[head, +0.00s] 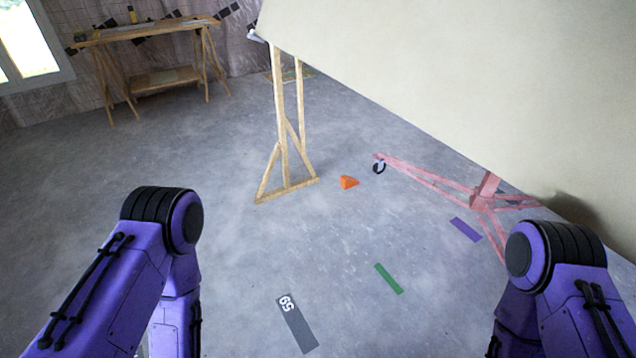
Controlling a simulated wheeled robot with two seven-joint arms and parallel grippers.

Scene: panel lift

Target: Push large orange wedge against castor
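The large orange wedge (348,182) lies on the grey concrete floor near the middle of the head view. The castor (379,167) is a small dark wheel at the end of a pink-red lift leg (425,177). It stands a short way right of the wedge and slightly farther back, with a gap of bare floor between them. My purple arms show at the lower left and lower right. Neither gripper can be seen; both are hidden or out of the picture.
A large cream panel (480,80) slants across the upper right. A wooden prop (282,130) stands just left of the wedge. Floor strips in grey (297,325), green (389,279) and purple (465,229) lie nearer. A wooden workbench (150,33) stands back left. The left floor is clear.

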